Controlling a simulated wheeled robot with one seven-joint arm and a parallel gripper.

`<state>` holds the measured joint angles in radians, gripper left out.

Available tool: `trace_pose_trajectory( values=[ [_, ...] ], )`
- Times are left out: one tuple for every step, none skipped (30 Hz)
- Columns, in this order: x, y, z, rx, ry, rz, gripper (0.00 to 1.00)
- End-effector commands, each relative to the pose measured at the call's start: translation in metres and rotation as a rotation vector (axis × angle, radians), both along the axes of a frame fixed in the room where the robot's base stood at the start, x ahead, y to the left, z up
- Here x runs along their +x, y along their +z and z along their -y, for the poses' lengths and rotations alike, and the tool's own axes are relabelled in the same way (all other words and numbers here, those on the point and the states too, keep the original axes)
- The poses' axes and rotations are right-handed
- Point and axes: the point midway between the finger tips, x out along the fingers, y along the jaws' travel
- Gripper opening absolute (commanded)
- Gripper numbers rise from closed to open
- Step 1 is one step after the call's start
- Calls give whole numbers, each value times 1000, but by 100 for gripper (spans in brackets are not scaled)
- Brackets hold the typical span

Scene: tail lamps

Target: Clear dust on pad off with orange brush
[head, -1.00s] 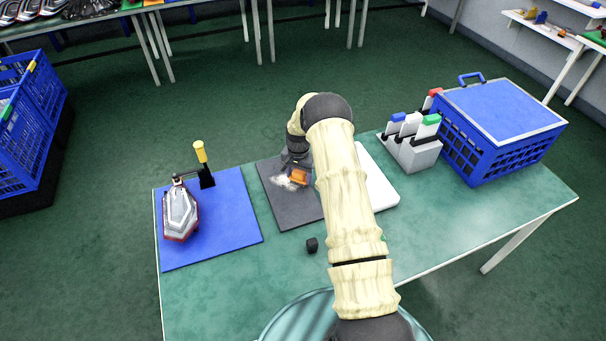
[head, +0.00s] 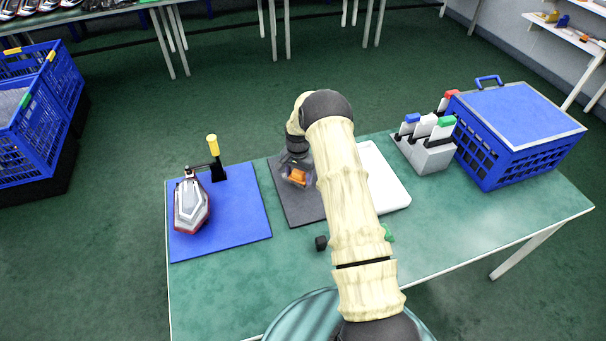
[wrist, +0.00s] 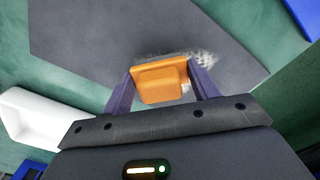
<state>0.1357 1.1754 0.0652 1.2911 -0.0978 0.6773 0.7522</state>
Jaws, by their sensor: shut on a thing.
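My gripper (wrist: 160,90) is shut on the orange brush (wrist: 161,82), one finger on each side of it. The brush is over the dark grey pad (wrist: 110,30), which lies on the table; I cannot tell whether its bristles touch. Pale dust (wrist: 203,62) shows on the pad just beyond the brush and to its right in the wrist view. In the head view the brush (head: 297,177) shows at the end of my arm, and my arm hides the right part of the pad (head: 300,207).
A blue mat (head: 245,225) with a tail lamp (head: 191,205) and a yellow-handled clamp (head: 213,155) lies left. A white tray (head: 388,185) is right of the pad. A marker-like block holder (head: 428,155) and a blue crate (head: 510,155) stand farther right. A small black piece (head: 321,243) lies in front.

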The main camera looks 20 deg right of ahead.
Motion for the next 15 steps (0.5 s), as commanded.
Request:
trace_pose_trajectory(
  values=[
    [0, -1, -5, 1, 1, -1, 41],
    [0, -1, -7, 1, 1, -1, 41],
    [-1, -2, -11, 1, 1, -1, 41],
    [-1, -2, -13, 2, 2, -2, 41],
    [-1, -2, -15, 2, 2, -2, 41],
    [-1, -2, -18, 3, 1, -3, 41],
    [-1, -2, -19, 3, 1, -3, 41],
    [-1, -3, -20, 3, 1, -3, 41],
    [-1, -3, -21, 3, 0, -3, 41],
    [-1, -3, -22, 4, 0, -4, 41],
    [-1, -3, -22, 4, 0, -4, 41],
    [-1, -3, -22, 4, 0, -4, 41],
    [-1, -3, -22, 4, 0, -4, 41],
    [-1, -3, -22, 4, 0, -4, 41],
    [-2, -3, -22, 4, 0, -4, 41]
  ],
)
